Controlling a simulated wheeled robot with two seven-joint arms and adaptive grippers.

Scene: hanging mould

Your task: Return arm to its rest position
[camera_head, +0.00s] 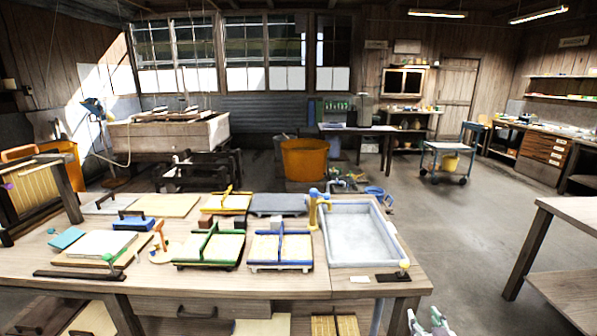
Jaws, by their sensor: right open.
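My right gripper (428,322) shows at the bottom edge of the head view, right of centre. It is open, and nothing shows between its fingers. It is below and in front of the workbench's right front corner, apart from the bench. Most of my right arm is out of the frame. My left gripper is not in view. The workbench (300,284) spans the lower left and middle. A green-edged mould (210,247) and a blue-edged mould (281,249) lie side by side on it.
Another table (575,212) stands at the right edge. Bare floor (465,225) lies between them.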

